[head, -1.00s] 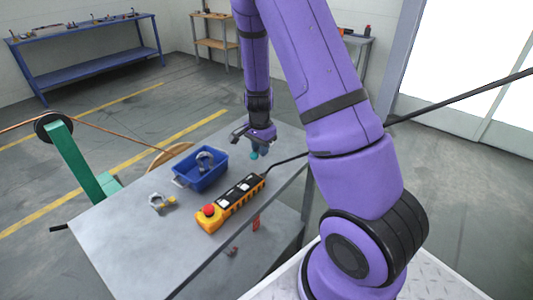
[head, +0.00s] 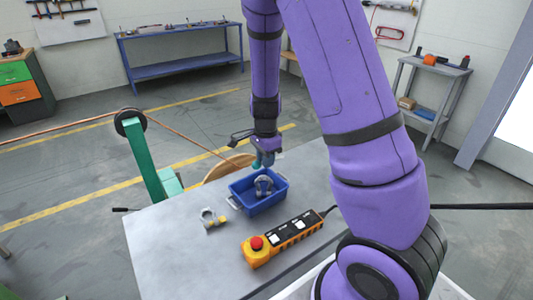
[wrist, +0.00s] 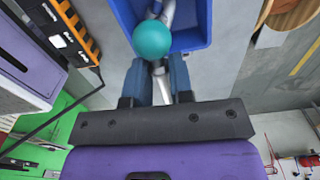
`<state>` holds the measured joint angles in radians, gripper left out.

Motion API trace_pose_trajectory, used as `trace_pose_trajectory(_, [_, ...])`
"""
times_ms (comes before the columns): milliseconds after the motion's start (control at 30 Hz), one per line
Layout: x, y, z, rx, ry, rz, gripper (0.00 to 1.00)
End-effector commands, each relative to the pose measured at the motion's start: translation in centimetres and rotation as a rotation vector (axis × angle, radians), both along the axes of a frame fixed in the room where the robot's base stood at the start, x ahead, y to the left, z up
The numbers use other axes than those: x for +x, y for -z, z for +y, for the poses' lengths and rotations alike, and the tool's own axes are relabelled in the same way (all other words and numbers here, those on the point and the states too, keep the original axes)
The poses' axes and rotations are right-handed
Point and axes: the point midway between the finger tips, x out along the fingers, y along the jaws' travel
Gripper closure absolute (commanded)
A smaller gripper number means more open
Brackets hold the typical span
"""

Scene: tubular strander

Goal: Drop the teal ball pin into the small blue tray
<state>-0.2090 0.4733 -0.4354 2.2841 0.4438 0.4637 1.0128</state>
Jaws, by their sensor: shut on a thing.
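My gripper (head: 264,163) is over the far edge of the small blue tray (head: 262,208) in the head view. In the wrist view my gripper (wrist: 160,90) is shut on the silver shank of the teal ball pin (wrist: 152,40). The teal ball sticks out beyond the fingertips and overlaps the tray (wrist: 190,40) in that view. In the head view only a bit of teal shows at the fingertips. A grey shackle (head: 264,186) lies in the tray. The pin looks clear of the tray, but the exact height is hard to tell.
An orange and black control box (head: 284,236) with a red button lies right of the tray on the grey table (head: 185,255). A second shackle with a yellow part (head: 212,218) lies left of the tray. The table's front left is clear.

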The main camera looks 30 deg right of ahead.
Motion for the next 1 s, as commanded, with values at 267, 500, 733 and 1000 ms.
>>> trace_pose_trajectory(267, [0.0,2.6,0.0,0.001,0.001,0.000,1.00])
trace_pose_trajectory(500, [0.0,3.3,0.0,0.000,-0.001,0.000,1.00])
trace_pose_trajectory(733, [0.0,3.3,0.0,0.000,-0.001,0.000,0.72])
trace_pose_trajectory(1000, [0.0,3.3,0.0,0.000,-0.001,0.000,0.49])
